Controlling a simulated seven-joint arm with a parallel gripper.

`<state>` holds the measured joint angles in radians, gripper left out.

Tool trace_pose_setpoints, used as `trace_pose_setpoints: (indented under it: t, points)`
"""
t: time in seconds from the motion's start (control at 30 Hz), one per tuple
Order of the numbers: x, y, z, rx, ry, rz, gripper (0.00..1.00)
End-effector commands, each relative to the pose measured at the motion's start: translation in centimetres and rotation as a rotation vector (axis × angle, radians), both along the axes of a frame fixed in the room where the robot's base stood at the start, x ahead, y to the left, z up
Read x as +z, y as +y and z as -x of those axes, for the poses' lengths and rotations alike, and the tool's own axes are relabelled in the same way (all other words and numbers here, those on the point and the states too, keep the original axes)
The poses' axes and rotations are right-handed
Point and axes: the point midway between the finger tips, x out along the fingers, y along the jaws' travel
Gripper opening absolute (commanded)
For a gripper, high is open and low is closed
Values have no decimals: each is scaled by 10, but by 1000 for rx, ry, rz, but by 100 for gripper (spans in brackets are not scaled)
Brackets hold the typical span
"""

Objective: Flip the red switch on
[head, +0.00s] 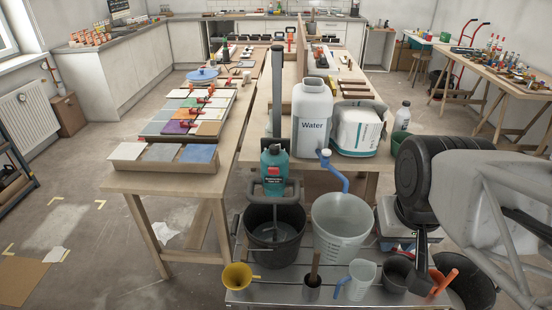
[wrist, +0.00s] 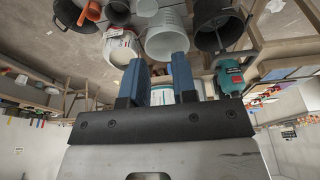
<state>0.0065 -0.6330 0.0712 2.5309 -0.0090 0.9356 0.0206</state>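A teal mixer (head: 274,160) stands upright over a black bucket (head: 275,232) in the head view, its shaft reaching down into the bucket. A small red patch (head: 273,171) is on its front; I cannot tell whether this is the switch or its position. The mixer also shows in the wrist view (wrist: 228,76), right of my fingers. My gripper (wrist: 159,60) has two blue fingers set apart with nothing held between them. It is clear of the mixer. In the head view my arm is at the right, and the fingers cannot be made out.
A clear measuring bucket (head: 341,228) stands right of the black bucket, with a blue tap (head: 333,170) above it on the white water canister (head: 313,115). A yellow funnel (head: 237,277) and a jug (head: 361,278) stand in front. A table with colored tiles (head: 186,118) is at left.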

Motion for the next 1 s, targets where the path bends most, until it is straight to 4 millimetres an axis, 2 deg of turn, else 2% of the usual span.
trace_pose_setpoints:
  t: [0.03,0.17,0.47,1.0]
  points:
    - [-1,1,-2,-1,-3,-2,18]
    - [-4,5,-11,-15,-27,-15,0]
    - [-18,30,-56,-92,-158,-98,0]
    - [-54,95,-154,-324,-453,-359,0]
